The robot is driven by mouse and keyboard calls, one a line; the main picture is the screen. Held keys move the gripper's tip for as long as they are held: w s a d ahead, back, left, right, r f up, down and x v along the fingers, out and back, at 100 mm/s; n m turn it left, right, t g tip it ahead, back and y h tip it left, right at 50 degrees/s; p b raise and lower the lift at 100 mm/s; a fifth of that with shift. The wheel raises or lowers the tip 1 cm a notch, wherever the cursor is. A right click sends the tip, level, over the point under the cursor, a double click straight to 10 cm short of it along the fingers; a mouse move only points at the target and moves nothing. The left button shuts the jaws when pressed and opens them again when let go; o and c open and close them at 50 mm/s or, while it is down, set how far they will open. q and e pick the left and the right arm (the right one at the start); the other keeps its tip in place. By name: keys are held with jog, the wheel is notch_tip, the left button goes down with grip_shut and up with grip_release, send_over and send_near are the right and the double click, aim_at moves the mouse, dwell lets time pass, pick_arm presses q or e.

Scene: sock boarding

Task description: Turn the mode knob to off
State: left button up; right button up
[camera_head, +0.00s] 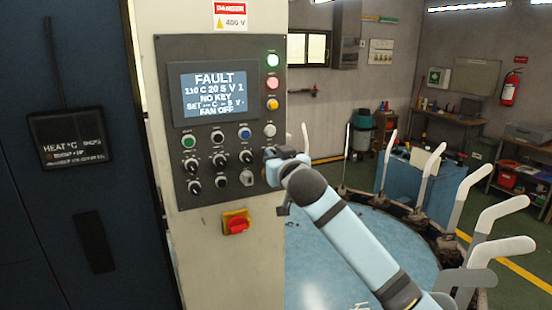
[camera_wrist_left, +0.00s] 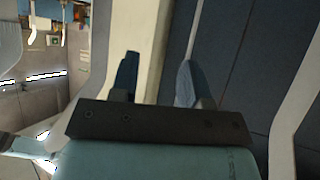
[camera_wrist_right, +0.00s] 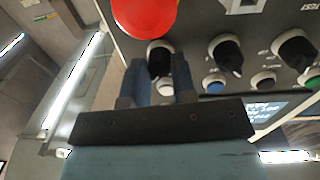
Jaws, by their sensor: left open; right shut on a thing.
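The grey control panel (camera_head: 180,110) stands on a cream cabinet, its screen (camera_head: 213,92) reading FAULT, NO KEY and FAN OFF. My right gripper (camera_head: 270,154) is at the panel's right edge. In the right wrist view its fingers (camera_wrist_right: 159,82) are shut on a black knob (camera_wrist_right: 160,60), the rightmost of the upper knob row. The knob's label and pointer are hidden, so I cannot tell its setting. My left gripper (camera_wrist_left: 158,80) is open and empty in the left wrist view; it is outside the head view.
A red mushroom button (camera_wrist_right: 145,15) is close to the held knob. More black knobs (camera_head: 219,160) and a key switch (camera_head: 247,177) lie to its left. A red rotary switch (camera_head: 236,226) is below the panel. Grey-white levers (camera_head: 470,195) ring the blue round table (camera_head: 345,255).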

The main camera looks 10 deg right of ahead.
jog(key=shift+n, duration=4.3)
jog(key=o, duration=0.9)
